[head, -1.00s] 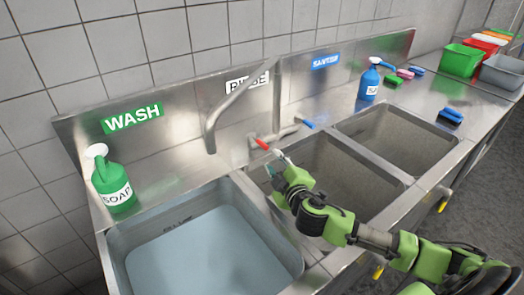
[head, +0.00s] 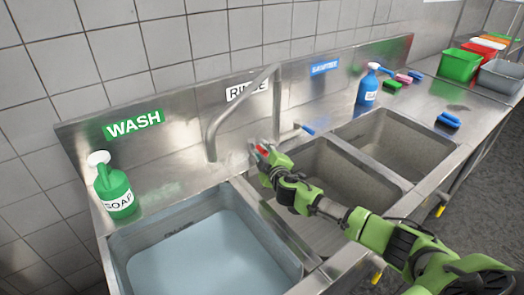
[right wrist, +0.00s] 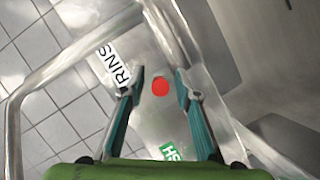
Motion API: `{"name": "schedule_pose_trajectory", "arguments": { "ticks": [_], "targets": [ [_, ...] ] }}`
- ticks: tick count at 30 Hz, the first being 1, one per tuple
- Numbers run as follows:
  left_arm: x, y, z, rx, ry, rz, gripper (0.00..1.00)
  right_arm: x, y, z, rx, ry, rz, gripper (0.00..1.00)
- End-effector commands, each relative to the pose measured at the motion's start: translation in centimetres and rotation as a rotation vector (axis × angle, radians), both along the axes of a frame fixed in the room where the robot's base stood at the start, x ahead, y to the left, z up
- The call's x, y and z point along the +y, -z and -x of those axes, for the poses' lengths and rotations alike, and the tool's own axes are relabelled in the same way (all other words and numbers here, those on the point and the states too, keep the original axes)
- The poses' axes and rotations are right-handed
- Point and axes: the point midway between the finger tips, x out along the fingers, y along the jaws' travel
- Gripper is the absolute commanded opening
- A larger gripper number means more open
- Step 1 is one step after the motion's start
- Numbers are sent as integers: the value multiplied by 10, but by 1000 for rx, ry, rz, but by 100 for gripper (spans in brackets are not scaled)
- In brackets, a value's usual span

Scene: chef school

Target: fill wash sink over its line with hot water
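The wash sink (head: 297,237) at the lower left holds pale blue water, with a dark fill-line marking (head: 178,231) on its back wall. The bent metal faucet (head: 211,135) hangs its spout over this sink; I see no clear stream from it. The faucet has a red handle (head: 262,149) and a blue handle (head: 305,129). My right gripper (head: 261,156) is at the red handle. In the right wrist view the fingers are open, apart on both sides of the red handle (right wrist: 160,88), which shows end-on. My left gripper is out of view.
The rinse sink (head: 335,172) and sanitize sink (head: 405,138) look empty. A green soap bottle (head: 115,190) stands left of the faucet. A blue spray bottle (head: 368,88), brushes (head: 448,119) and coloured bins (head: 461,62) stand at the right.

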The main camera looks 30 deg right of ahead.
Motion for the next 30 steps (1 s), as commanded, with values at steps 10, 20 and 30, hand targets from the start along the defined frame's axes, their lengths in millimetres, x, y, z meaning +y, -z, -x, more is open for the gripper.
{"name": "schedule_pose_trajectory", "arguments": {
  "ticks": [10, 20, 30],
  "targets": [
    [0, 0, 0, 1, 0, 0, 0, 0, 1, -3, 0, -1, 0, 30],
    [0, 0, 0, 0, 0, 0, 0, 0, 2, -3, 1, 2, -1, 0],
    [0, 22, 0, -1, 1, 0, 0, 17, 6, -5, -4, 207, -9, 0]
  ]
}}
